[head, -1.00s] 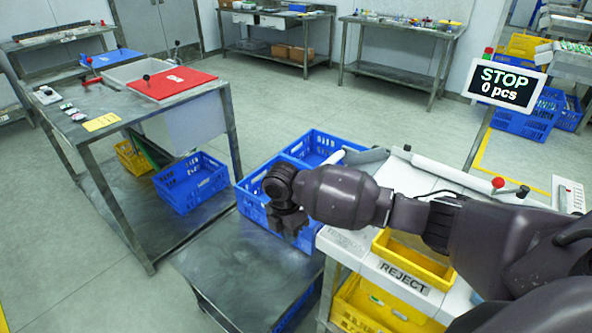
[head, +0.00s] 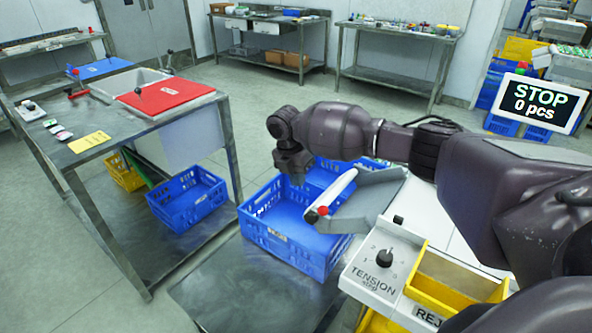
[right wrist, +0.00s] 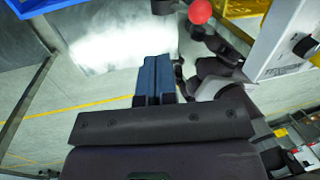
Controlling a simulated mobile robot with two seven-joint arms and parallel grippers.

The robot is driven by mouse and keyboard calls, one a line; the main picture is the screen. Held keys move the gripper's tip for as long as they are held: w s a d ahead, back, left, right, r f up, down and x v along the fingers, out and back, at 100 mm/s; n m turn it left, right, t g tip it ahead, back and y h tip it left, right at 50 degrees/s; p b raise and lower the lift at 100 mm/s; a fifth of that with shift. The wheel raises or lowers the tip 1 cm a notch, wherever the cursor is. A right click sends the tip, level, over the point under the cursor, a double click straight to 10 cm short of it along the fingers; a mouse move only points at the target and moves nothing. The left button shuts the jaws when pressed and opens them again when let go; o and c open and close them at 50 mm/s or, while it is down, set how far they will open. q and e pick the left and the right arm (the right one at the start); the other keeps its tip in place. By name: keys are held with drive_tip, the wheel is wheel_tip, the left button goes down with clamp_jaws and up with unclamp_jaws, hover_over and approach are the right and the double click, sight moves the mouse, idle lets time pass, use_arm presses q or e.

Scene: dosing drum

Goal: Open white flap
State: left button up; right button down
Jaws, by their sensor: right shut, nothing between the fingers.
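A white strip (head: 337,190) with a red ball at its near end lies along the grey chute (head: 372,200). On the left bench, a pale panel or bin (head: 132,80) lies between a red lid (head: 165,93) and a blue lid (head: 97,67). I cannot tell which is the white flap. My right gripper (head: 294,178) points down above the blue crates, left of the chute and apart from the strip. In the right wrist view its fingers (right wrist: 153,62) are together and empty. A red ball (right wrist: 200,11) shows beyond them. My left gripper is out of view.
Blue crates (head: 270,222) stand below the chute. A panel with a tension knob (head: 384,258) and a yellow reject bin (head: 450,285) are at lower right. A STOP screen (head: 538,103) stands behind my right arm. Floor is clear between the bench and back tables.

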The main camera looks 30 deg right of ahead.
sight(316, 214)
drive_tip(key=s+d+f, duration=0.1)
drive_tip(key=f, duration=0.1)
drive_tip(key=s+f, duration=0.1)
drive_tip(key=f, duration=0.1)
drive_tip(key=s+d+f, duration=0.1)
drive_tip(key=f, duration=0.1)
drive_tip(key=shift+s+d+f, duration=0.25)
drive_tip(key=shift+s+d, duration=0.05)
drive_tip(key=shift+s, duration=0.05)
drive_tip(key=shift+f, duration=0.1)
drive_tip(key=shift+s+p, duration=0.1)
drive_tip(key=shift+p, duration=0.2)
